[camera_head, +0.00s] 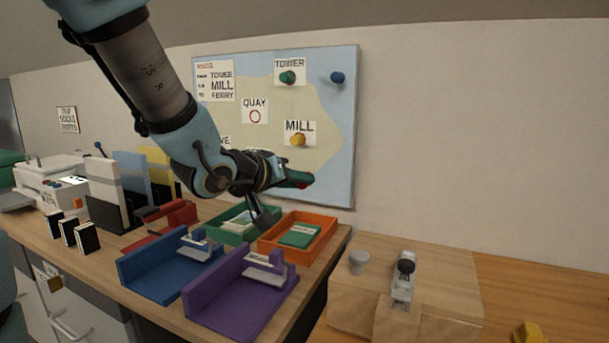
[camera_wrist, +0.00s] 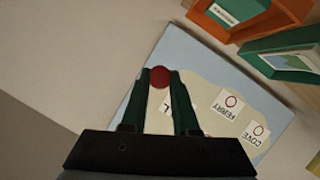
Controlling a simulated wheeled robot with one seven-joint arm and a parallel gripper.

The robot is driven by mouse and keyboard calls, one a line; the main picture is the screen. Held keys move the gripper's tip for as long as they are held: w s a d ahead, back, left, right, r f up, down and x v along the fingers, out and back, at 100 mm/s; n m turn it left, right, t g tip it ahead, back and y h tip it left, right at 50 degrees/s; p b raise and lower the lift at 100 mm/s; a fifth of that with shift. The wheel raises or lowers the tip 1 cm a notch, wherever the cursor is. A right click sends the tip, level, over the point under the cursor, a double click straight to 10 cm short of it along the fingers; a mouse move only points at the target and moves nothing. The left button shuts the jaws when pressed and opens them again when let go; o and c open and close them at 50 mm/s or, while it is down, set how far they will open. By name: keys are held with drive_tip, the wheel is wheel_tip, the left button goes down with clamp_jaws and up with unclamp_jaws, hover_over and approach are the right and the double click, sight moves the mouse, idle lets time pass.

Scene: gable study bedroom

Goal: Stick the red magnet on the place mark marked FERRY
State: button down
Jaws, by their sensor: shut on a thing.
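The red magnet (camera_wrist: 160,77) is held between the two fingertips of my gripper (camera_wrist: 160,85), which is shut on it. In the head view my gripper (camera_head: 297,180) is in front of the lower part of the map board (camera_head: 347,120). The place mark FERRY (camera_wrist: 230,102) is a white card with an empty red ring, seen to the right of the magnet in the wrist view. In the head view my arm hides most of that area of the board. I cannot tell the gap between magnet and board.
A green magnet (camera_head: 288,77) is on TOWER and a yellow one on MILL (camera_head: 299,140). A blue magnet (camera_head: 337,77) sits at the board's upper right. QUAY (camera_head: 255,112) and COVE (camera_wrist: 255,132) show rings. An orange tray (camera_head: 330,222) and green tray (camera_head: 222,235) stand below the board.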

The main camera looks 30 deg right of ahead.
drive_tip(key=shift+s+a, duration=0.1)
idle(0.3)
drive_tip(key=shift+s+a+p, duration=0.55)
drive_tip(key=shift+s+a, duration=0.05)
drive_tip(key=shift+a, duration=0.2)
drive_tip(key=shift+f+b, duration=0.1)
drive_tip(key=shift+b, duration=0.25)
drive_tip(key=shift+s+a+b, duration=0.2)
drive_tip(key=shift+b, duration=0.25)
drive_tip(key=shift+s+a+b, duration=0.3)
drive_tip(key=shift+a+b, duration=0.15)
drive_tip(key=shift+b, duration=0.5)
drive_tip(key=shift+s, duration=0.1)
